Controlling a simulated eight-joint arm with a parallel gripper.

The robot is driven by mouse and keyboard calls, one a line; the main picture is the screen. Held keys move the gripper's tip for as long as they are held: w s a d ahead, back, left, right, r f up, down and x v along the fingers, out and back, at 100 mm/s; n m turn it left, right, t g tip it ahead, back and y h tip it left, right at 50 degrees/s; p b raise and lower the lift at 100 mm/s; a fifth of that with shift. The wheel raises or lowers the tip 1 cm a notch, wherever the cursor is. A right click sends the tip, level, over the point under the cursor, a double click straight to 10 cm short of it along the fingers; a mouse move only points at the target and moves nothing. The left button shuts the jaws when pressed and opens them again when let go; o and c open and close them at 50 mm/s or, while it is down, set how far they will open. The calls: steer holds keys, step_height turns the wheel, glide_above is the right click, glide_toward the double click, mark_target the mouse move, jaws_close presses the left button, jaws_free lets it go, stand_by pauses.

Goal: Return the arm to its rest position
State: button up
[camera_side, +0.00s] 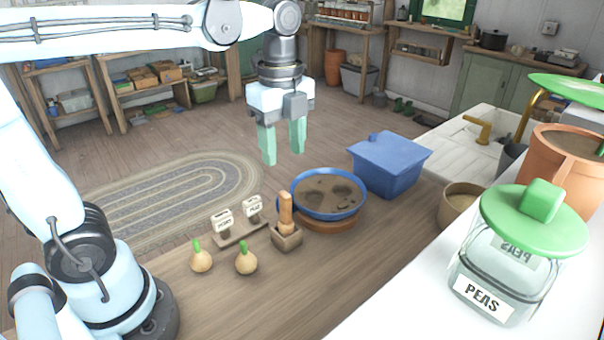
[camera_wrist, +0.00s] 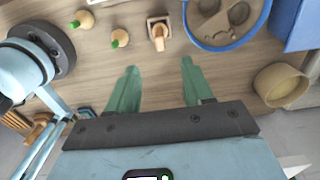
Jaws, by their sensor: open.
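My gripper (camera_side: 283,143) has green fingers that point down, spread apart with nothing between them. It hangs in the air above the wooden bench, up and left of the blue-rimmed pan of soil in the side view. In the wrist view my gripper (camera_wrist: 157,75) also shows open and empty, with bare bench between its fingertips. The blue-rimmed pan of soil (camera_side: 330,213) sits on the bench with two hollows in its soil. A closed blue bucket (camera_side: 390,168) with its lid on stands beside the pan.
Two sprouting bulbs (camera_side: 246,263), a wooden dibber in a block (camera_side: 286,236) and a stand with two labels (camera_side: 240,232) are on the bench. A tan bowl (camera_side: 458,204) and a glass PEAS jar (camera_side: 495,275) with a green lid are at right.

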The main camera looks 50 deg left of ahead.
mark_target(285, 193)
steer(key=shift+f, duration=5.15)
steer(key=shift+r, duration=0.2)
step_height(285, 193, up, 12)
step_height(285, 193, down, 12)
steer(key=shift+f, duration=0.1)
steer(key=shift+r, duration=2.2)
steer(key=shift+r, duration=1.75)
steer(key=shift+f, duration=0.1)
